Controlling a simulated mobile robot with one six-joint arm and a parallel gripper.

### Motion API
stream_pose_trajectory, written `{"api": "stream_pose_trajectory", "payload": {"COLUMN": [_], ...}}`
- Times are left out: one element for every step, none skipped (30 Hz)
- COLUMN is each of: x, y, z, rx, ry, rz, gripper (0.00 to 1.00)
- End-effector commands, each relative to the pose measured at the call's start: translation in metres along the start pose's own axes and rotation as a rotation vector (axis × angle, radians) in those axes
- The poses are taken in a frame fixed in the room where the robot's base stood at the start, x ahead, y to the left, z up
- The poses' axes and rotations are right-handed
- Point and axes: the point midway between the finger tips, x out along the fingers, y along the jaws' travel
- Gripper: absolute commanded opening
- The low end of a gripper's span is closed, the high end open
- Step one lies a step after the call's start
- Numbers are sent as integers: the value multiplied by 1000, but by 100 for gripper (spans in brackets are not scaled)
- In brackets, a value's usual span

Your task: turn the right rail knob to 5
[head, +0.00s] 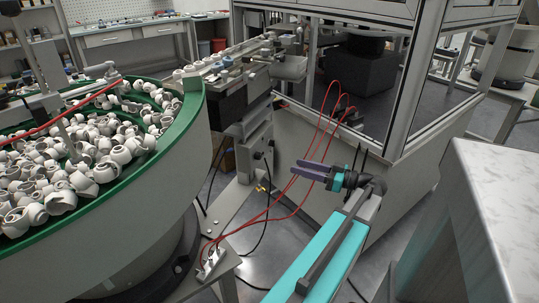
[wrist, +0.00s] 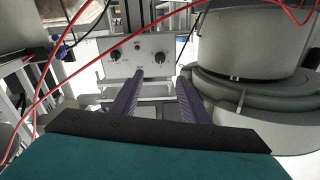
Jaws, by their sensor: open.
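A pale control panel (wrist: 140,57) shows ahead of my gripper in the wrist view, with two dark round knobs on its face. The left knob (wrist: 116,56) and the right knob (wrist: 167,58) are small, and their pointers and any numbers are too small to read. My gripper (wrist: 161,82) is open and empty, with its two purple fingers pointing toward the panel. The fingers are apart from both knobs.
A large green-rimmed bowl (head: 195,100) full of white caps stands at left; its round base (wrist: 245,95) is right of the panel in the wrist view. Red hoses (head: 295,185) loop close around my gripper. A pale table (head: 500,200) stands at right.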

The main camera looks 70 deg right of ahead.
Motion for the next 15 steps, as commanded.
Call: {"api": "stream_pose_trajectory", "payload": {"x": [0, 0, 1, 2, 2, 4, 5, 7, 10, 12, 15, 19, 23, 26, 31], "y": [0, 0, 0, 0, 0, 0, 0, 0, 0, 0, 0, 0, -1, -1, -1], "z": [0, 0, 0, 0, 0, 0, 0, 0, 1, 0, 1, 1, 1, 1, 1], "rx": [0, 0, 0, 1, 1, 1, 1, 1, 1, 1, 1, 1, 1, 1, 1], "ry": [0, -1, -1, -1, -1, -1, -1, -1, -1, -1, -1, -1, -1, -1, -1], "rz": [0, 0, 0, 0, 0, 0, 0, 0, 0, 1, 1, 0, -1, -2, -1], "gripper": [42, 42, 42, 42, 42, 42, 42, 42, 42, 42, 42, 42, 42, 42, 42]}}
